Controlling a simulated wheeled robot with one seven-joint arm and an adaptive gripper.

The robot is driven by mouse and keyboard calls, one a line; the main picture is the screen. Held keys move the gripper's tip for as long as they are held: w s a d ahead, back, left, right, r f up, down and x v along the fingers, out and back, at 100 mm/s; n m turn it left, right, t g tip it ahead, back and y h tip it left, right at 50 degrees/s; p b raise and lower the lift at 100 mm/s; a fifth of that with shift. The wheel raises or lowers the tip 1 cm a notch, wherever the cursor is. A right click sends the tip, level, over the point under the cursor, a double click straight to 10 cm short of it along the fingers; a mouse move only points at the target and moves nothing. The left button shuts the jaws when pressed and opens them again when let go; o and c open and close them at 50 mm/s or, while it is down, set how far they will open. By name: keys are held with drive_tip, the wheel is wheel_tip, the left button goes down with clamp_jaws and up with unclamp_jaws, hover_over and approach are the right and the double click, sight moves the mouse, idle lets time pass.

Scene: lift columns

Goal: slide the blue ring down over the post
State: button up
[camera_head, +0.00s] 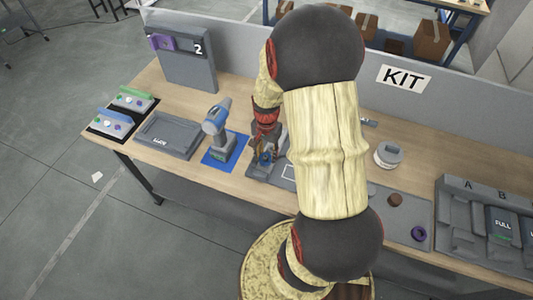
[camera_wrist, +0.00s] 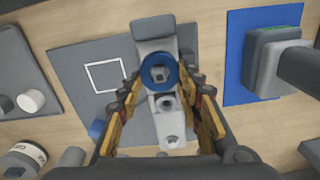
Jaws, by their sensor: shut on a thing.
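The blue ring (camera_wrist: 145,72) is between my gripper's fingertips in the wrist view, and it shows small in the head view (camera_head: 266,158). My gripper (camera_wrist: 160,78) is shut on the ring, with a yellow finger at either side; it points down at the bench in the head view (camera_head: 265,146). The ring lies over the grey fixture (camera_wrist: 152,27). How far down the post the ring sits cannot be told. Other grey fittings (camera_wrist: 166,103) stand on the same fixture.
A blue-grey drill (camera_head: 216,118) stands on a blue mat (camera_head: 226,150) left of my gripper. A dark tray (camera_head: 168,136) lies farther left.

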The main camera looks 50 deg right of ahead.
drive_tip(key=shift+f, duration=0.25)
drive_tip(key=shift+f, duration=0.25)
drive_tip(key=shift+f+b, duration=0.55)
drive_tip(key=shift+f, duration=0.15)
idle(1.1)
drive_tip(key=o, duration=1.2)
drive_tip(key=shift+o, duration=0.2)
drive_tip(key=o, duration=0.4)
drive_tip(key=shift+o, duration=0.4)
drive_tip(key=shift+r+p, duration=0.85)
drive_tip(key=shift+r, duration=0.3)
